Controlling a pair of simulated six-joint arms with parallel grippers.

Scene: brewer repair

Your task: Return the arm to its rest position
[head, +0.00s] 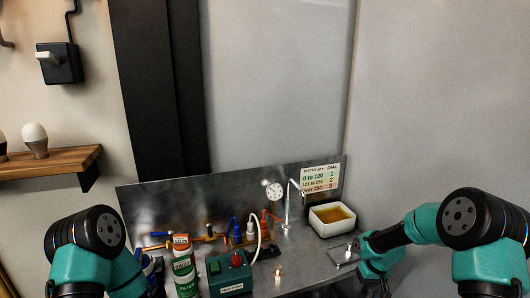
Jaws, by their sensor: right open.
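My right arm comes in from the right, and its gripper (356,248) is over the right end of the metal bench (312,262). The jaws are open, and I see nothing held between them. The gripper is in front of and to the right of a white tray with amber liquid (333,219), apart from it. A small pale piece shows by the fingertips; I cannot tell if they touch it. My left arm shows at the lower left, but its gripper is not visible.
The bench holds a green-labelled can (184,270), a green box with a red knob (231,275), a gauge (273,191), a thin metal spout (289,205) and a small bulb (278,273). A sign (320,178) is on the backboard. A wooden shelf (50,162) is at left.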

